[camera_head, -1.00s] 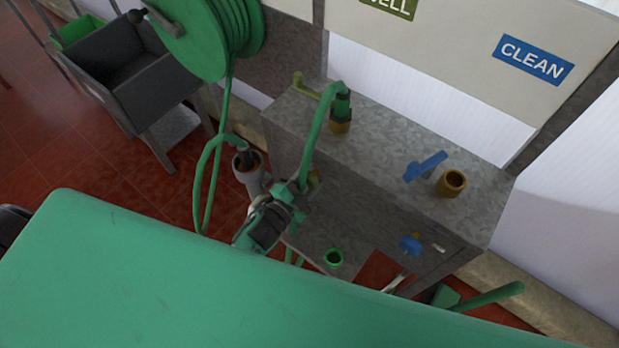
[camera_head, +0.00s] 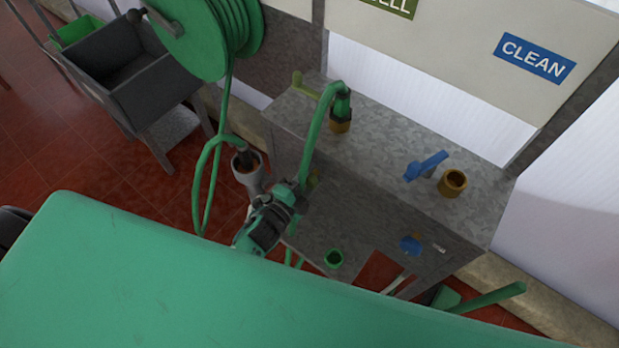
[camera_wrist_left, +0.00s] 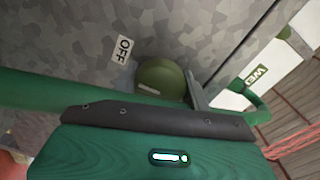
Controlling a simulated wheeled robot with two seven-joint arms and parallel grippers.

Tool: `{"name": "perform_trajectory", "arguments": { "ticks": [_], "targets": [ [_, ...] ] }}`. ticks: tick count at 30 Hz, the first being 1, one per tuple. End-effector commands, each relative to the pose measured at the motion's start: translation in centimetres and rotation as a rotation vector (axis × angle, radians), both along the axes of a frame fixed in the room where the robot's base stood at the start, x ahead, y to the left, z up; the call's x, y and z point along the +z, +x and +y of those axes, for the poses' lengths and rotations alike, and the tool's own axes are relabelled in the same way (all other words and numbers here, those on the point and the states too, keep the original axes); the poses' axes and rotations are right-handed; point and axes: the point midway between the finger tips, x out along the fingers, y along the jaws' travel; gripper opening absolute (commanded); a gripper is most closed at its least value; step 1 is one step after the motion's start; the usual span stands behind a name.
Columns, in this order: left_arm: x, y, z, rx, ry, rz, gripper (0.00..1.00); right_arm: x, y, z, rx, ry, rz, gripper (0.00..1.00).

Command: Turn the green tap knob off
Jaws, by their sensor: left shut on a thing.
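The green tap knob (camera_wrist_left: 160,80) is a round olive-green knob on the grey front face of the tap cabinet. It shows in the left wrist view just beside a white OFF label (camera_wrist_left: 122,50). In the head view only a small olive part of it (camera_head: 313,179) shows past my left gripper (camera_head: 296,190). My left gripper is at the cabinet front and shut on the knob. Its wrist body hides the lower part of the knob in the wrist view. My right gripper is not in view.
A green hose (camera_head: 312,145) bends down from a top outlet close beside my left gripper. The cabinet top (camera_head: 375,150) bears a blue lever (camera_head: 425,166) and a brass outlet (camera_head: 453,182). A blue knob (camera_head: 411,245) is on the front, to the right.

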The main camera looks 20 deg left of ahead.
Motion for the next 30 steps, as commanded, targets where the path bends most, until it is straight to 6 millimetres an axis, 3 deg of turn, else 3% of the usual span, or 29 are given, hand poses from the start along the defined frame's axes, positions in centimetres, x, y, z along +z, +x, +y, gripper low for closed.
{"name": "perform_trajectory", "arguments": {
  "ticks": [2,3,6,17,22,30],
  "targets": [
    [-0.4,-0.2,-0.1,-0.002,0.003,0.006,0.25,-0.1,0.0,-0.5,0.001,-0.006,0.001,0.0],
    [-0.4,-0.2,-0.1,-0.002,0.002,0.006,0.54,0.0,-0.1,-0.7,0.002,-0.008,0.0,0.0],
    [-0.3,-0.1,-0.1,-0.002,0.002,0.005,0.68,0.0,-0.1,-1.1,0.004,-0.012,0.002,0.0],
    [-0.2,-0.6,0.2,0.0,0.001,0.003,0.68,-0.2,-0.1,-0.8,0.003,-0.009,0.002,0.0],
    [-0.3,-2.6,0.9,0.001,0.002,0.004,0.68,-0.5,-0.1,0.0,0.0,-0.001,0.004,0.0],
    [-0.4,-7.5,2.6,0.0,0.002,0.006,0.68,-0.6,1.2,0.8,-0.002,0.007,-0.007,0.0]
  ]
}}
